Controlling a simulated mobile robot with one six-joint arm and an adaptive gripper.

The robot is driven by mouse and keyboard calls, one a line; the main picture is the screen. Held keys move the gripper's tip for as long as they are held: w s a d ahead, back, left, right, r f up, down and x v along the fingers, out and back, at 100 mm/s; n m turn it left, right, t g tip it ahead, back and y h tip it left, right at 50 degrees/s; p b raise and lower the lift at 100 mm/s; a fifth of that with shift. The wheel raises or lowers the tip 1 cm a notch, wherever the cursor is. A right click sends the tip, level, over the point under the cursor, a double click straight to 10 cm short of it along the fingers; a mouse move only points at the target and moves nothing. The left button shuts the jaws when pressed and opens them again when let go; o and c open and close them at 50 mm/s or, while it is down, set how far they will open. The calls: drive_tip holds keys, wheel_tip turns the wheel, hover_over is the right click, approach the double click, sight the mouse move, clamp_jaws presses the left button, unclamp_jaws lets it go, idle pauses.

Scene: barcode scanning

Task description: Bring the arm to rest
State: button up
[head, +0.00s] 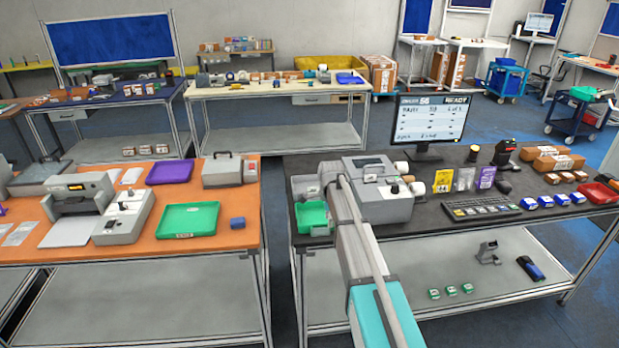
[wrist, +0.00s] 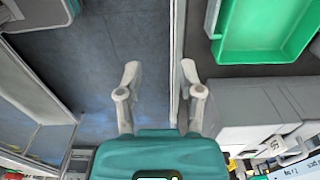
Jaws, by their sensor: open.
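My gripper (wrist: 160,72) shows in the wrist view with its two grey fingers spread apart and nothing between them. Below and between the fingers are the blue floor (wrist: 105,50) and a table edge. My arm, teal and grey, reaches forward in the head view toward the left end of the dark table (head: 430,222); I cannot make out the gripper there. A green tray (wrist: 222,48) lies to the right of the fingers in the wrist view, apart from them; it also shows on the dark table in the head view (head: 312,214).
A grey machine (head: 385,205) stands on the dark table close to my arm, with a monitor (head: 432,118) behind. Several blue and white boxes (head: 546,201) lie at the right. An orange table (head: 240,232) stands left, across a narrow floor gap.

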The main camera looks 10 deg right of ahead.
drive_tip(key=shift+s, duration=0.1)
drive_tip(key=s+a+n, duration=0.1)
drive_tip(key=s+n, duration=1.7)
drive_tip(key=s, duration=1.1)
drive_tip(key=shift+a, duration=0.2)
